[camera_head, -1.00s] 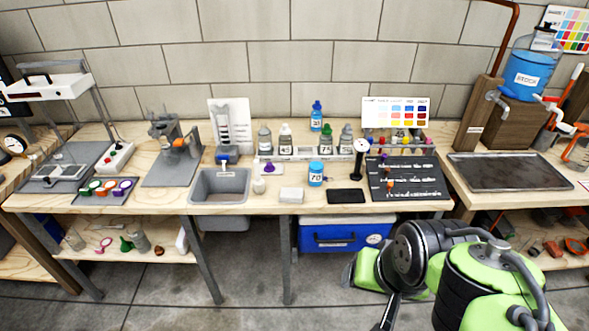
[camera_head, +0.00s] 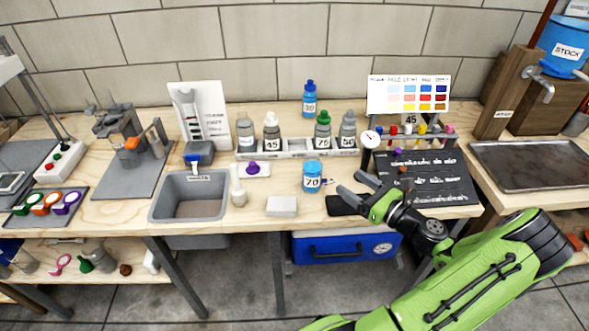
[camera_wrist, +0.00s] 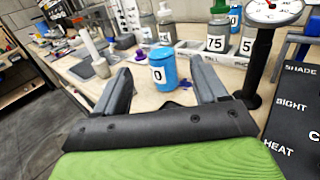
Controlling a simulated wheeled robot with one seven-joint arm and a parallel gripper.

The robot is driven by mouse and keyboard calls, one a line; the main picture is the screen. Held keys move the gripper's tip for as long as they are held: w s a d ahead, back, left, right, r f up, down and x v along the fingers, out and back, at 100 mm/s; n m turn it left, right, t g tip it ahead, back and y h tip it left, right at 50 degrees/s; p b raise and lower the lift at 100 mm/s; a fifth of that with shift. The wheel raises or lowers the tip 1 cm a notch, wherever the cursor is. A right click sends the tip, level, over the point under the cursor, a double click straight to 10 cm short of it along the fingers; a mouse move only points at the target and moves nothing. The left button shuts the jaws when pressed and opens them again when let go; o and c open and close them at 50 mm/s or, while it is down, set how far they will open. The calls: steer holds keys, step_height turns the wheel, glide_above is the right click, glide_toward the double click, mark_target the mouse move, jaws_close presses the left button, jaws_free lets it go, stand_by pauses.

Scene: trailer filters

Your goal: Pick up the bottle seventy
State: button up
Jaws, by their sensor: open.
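The bottle seventy (camera_head: 312,177) is a small blue bottle with a white label reading 70. It stands upright on the workbench in front of the rack, between the grey sink and the chalkboard. My gripper (camera_head: 353,195) is open and empty, just right of the bottle and apart from it. In the wrist view the bottle (camera_wrist: 163,72) shows ahead, between and beyond the two open fingers (camera_wrist: 164,85). Its label is partly turned away there, with only a 0 readable.
Behind stands a rack (camera_head: 290,150) with several grey bottles, and a blue bottle 30 (camera_head: 309,98) stands farther back. A white block (camera_head: 282,206) and black pad (camera_head: 345,206) lie in front. A gauge (camera_head: 370,140) stands right; a sink (camera_head: 188,203) is left.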

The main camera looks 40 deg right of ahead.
mark_target(318, 162)
steer(key=w+b, duration=0.1)
steer(key=w, duration=0.4)
steer(key=w+a+b, duration=0.1)
steer(key=w, duration=0.4)
steer(key=w+b, duration=0.1)
steer(key=w, duration=0.3)
steer(key=shift+w+a+f, duration=0.1)
steer(key=shift+w+a, duration=0.2)
steer(key=shift+w, duration=0.1)
steer(key=shift+s, duration=0.1)
steer(key=shift+c, duration=0.2)
jaws_close()
